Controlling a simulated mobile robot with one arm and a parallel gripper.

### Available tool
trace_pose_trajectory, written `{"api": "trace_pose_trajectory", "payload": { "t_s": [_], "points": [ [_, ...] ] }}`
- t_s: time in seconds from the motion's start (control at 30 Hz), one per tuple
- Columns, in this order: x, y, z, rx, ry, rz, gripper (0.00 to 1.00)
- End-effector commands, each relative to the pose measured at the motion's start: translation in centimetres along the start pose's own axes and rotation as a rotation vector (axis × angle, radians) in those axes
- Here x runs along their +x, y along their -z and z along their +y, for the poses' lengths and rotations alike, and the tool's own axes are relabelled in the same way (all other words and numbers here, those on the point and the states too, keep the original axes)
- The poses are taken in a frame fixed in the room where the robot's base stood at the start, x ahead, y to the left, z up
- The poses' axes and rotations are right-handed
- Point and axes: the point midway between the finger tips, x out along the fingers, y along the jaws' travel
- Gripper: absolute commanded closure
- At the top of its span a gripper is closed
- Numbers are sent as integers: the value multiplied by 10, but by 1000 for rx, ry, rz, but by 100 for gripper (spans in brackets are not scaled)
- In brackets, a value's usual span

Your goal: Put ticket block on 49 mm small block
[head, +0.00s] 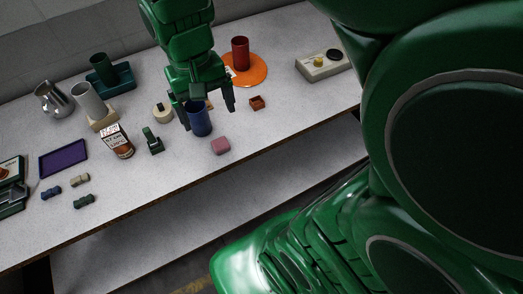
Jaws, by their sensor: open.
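My gripper (208,113) is open above the table, its two fingers pointing down and spread apart. A dark blue cup (200,121) stands at the left finger, in front of it or between the fingers; I cannot tell which. A small tan-orange piece (209,104) shows between the fingers, mostly hidden. A pink block (221,146) lies near the front edge, below the gripper in the picture. A small red-brown block (257,103) lies to the right of the gripper. I cannot tell which of these is the ticket block or the 49 mm small block.
The table (290,108) is clear right of the red-brown block. A red cup (240,53) stands on an orange disc (247,70) behind. A bottle (121,145), a green stamp-like item (152,142) and a purple tray (63,158) are to the left.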

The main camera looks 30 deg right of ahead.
Motion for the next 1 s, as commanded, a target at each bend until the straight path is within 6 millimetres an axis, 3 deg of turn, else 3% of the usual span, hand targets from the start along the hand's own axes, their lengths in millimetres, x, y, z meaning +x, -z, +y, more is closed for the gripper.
{"api": "trace_pose_trajectory", "payload": {
  "t_s": [0.3, 0.5, 0.67, 1.0],
  "points": [
    [17, -84, 38, -5, 8, -30, 11],
    [28, -120, 49, -13, 11, -43, 11],
    [31, -130, 51, -16, 13, -47, 11],
    [32, -131, 51, -17, 14, -49, 11]
  ]
}}
